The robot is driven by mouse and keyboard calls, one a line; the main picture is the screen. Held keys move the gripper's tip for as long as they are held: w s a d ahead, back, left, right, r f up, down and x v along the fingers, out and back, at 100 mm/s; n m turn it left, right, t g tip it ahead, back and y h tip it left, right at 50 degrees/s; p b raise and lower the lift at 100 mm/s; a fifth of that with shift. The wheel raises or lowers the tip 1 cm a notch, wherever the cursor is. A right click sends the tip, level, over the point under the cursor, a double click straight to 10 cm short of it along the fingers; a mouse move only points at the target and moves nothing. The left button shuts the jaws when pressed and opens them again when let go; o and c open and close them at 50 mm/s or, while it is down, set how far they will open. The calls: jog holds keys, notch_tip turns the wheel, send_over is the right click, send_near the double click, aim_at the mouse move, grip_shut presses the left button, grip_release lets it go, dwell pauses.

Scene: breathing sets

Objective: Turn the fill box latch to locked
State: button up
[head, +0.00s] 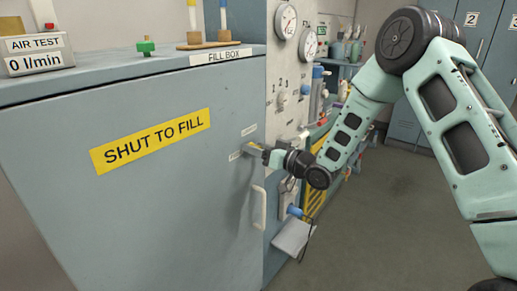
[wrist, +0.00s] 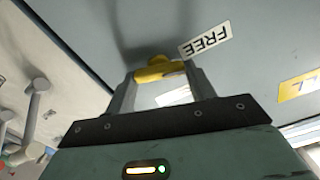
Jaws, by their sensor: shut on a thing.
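The fill box (head: 60,200) is a large grey cabinet with its door closed, as far as the head view shows. Its latch is a small yellow handle (wrist: 158,70) on the door face. My gripper (wrist: 160,82) is shut on the latch, with one finger at each side of it. In the head view my gripper (head: 260,148) reaches the door from the right and hides most of the latch. A white FREE label (wrist: 205,37) is close to the latch. A second white label (wrist: 174,96) shows between my fingers, its text unreadable.
A pale door handle (head: 259,206) stands out just below my gripper. A yellow SHUT TO FILL sign (head: 150,140) is on the door. A wall panel with gauges (head: 285,22) and valves stands right of the box. Open floor (head: 390,220) lies to the right.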

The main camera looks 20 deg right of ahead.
jog(key=m+p, duration=0.1)
jog(key=m, duration=0.4)
jog(key=shift+f, duration=0.1)
jog(key=shift+d+m, duration=0.1)
jog(key=shift+m, duration=0.2)
dwell(0.4)
jog(key=o, duration=1)
jog(key=b+v, duration=0.2)
jog(key=v, duration=1.5)
jog(key=shift+s+d, duration=0.1)
